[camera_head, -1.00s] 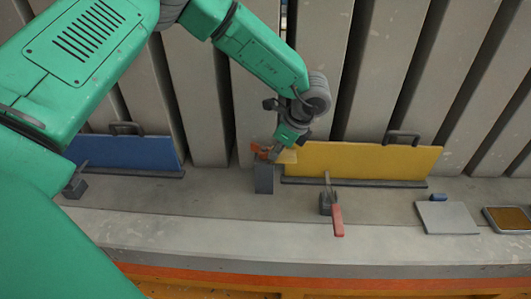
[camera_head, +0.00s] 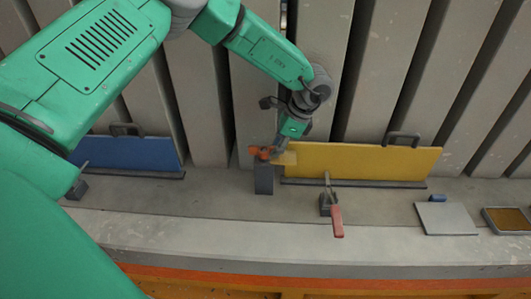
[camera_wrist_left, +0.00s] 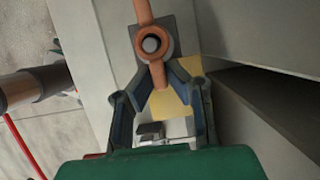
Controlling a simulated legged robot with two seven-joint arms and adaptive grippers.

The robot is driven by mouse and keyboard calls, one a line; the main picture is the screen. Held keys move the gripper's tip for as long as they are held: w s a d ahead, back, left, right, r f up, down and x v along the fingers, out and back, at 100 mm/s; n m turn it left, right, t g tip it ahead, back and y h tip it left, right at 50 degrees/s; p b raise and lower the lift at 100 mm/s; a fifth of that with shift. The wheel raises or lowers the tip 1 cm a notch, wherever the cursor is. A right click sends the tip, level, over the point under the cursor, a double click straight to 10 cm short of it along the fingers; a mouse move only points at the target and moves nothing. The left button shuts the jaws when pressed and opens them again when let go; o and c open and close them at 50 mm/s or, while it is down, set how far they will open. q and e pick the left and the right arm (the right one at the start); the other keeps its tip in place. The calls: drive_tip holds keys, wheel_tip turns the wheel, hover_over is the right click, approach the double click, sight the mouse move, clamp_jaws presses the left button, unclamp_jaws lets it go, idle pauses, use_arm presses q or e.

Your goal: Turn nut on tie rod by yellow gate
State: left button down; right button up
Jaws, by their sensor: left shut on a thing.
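The orange nut (camera_head: 258,151), with two wings, sits on top of a dark grey block (camera_head: 264,181) at the left end of the yellow gate (camera_head: 365,159). In the left wrist view the nut (camera_wrist_left: 154,43) is a ring around the round grey tie rod end (camera_wrist_left: 151,44), with one wing pointing up and one down toward me. My left gripper (camera_head: 275,153) comes in from the right of the nut. In the left wrist view its two fingers (camera_wrist_left: 160,84) are closed around the lower wing. My right gripper is not in view.
A red-handled clamp (camera_head: 337,220) stands in front of the yellow gate. A blue gate (camera_head: 125,152) stands at the left. A grey plate (camera_head: 447,219) and a brown-filled tray (camera_head: 508,220) lie at the right. Tall grey ribs rise behind.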

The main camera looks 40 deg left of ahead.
use_arm(q)
drive_tip(key=shift+w+a+r+p, duration=0.1)
drive_tip(key=shift+r+p, duration=0.7)
drive_tip(key=shift+r, duration=0.55)
drive_tip(key=shift+a+r+p, duration=0.1)
drive_tip(key=shift+r+p, duration=0.55)
drive_tip(key=shift+r, duration=0.1)
drive_tip(key=shift+r+p, duration=0.9)
drive_tip(key=shift+r, duration=0.25)
